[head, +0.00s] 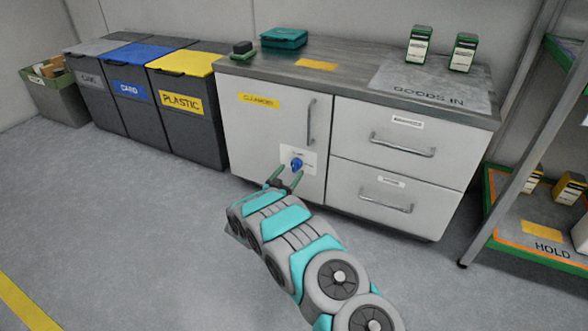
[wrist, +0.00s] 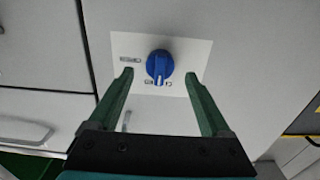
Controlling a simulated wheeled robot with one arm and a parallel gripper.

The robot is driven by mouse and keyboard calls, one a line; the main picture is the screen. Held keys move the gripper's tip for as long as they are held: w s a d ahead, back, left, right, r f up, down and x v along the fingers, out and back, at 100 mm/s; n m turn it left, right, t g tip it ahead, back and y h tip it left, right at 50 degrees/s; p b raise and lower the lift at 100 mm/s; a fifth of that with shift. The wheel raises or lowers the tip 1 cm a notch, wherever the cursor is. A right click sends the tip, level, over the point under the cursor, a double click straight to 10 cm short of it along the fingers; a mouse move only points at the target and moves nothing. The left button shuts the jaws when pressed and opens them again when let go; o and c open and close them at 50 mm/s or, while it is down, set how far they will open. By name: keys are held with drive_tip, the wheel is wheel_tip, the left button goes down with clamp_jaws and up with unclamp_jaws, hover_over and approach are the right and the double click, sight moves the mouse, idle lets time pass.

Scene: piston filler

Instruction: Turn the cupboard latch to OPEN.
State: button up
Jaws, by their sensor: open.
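The cupboard latch is a blue knob (head: 297,164) on a white label plate (head: 309,157) low on the cupboard door (head: 262,128). In the wrist view the blue knob (wrist: 160,66) has a pale pointer line aimed down in the picture, towards small lettering too blurred to read. My gripper (head: 284,179) is in front of the latch. In the wrist view my gripper (wrist: 158,82) has its two green fingers apart, one on each side of the knob. I see nothing between the fingers touching the knob, though depth is hard to judge.
The cupboard door has a vertical handle (head: 311,121) above the latch. Two drawers with bar handles (head: 402,145) are to the right. Bins (head: 187,107) stand to the left, and a shelf rack (head: 530,210) stands at the right. The floor at left is clear.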

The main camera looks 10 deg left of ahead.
sight(293, 168)
drive_tip(key=shift+x, duration=1.85)
clamp_jaws()
